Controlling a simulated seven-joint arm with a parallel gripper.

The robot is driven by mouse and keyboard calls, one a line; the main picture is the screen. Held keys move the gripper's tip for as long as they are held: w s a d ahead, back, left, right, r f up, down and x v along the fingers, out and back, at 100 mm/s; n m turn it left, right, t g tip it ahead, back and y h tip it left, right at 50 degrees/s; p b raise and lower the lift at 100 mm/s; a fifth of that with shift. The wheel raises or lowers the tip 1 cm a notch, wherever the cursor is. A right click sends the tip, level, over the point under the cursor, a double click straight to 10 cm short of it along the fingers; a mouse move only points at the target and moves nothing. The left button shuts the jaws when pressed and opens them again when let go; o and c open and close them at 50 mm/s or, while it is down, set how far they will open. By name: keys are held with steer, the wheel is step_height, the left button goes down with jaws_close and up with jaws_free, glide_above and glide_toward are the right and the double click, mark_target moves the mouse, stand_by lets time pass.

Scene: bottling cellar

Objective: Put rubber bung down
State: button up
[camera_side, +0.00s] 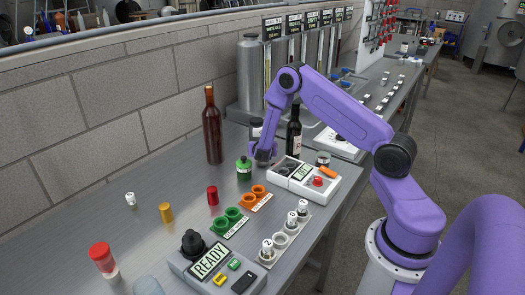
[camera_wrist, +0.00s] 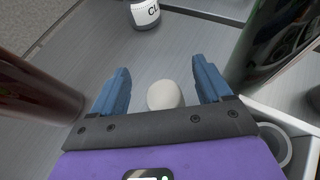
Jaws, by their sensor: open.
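My gripper (camera_side: 262,157) is low over the metal bench, between the brown bottle and the dark wine bottle. In the wrist view its two blue fingers (camera_wrist: 164,88) stand apart. A pale, round-topped piece (camera_wrist: 165,95), which looks like the rubber bung, is between them with a gap visible on either side. In the side view the gripper hides this piece. I cannot tell its full shape or exactly how it rests.
A brown bottle (camera_side: 212,125) and a dark wine bottle (camera_side: 293,131) flank the gripper. A labelled jar (camera_wrist: 145,14) is beyond.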

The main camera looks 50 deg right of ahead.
steer(key=s+a+r+m+g, duration=0.2)
steer(key=s+a+r+m, duration=0.2)
steer(key=s+a+r, duration=0.85)
steer(key=s+a+r+m+g+y, duration=0.2)
steer(key=s+a+m+y, duration=0.2)
steer(key=s+a, duration=0.5)
steer(key=s+a+r+m+g+y, duration=0.3)
steer(key=s+a+y, duration=0.3)
steer(key=s, duration=1.1)
steer(key=a+m, duration=0.1)
steer(key=a, duration=0.2)
steer(key=shift+y, duration=0.4)
stand_by(3.5)
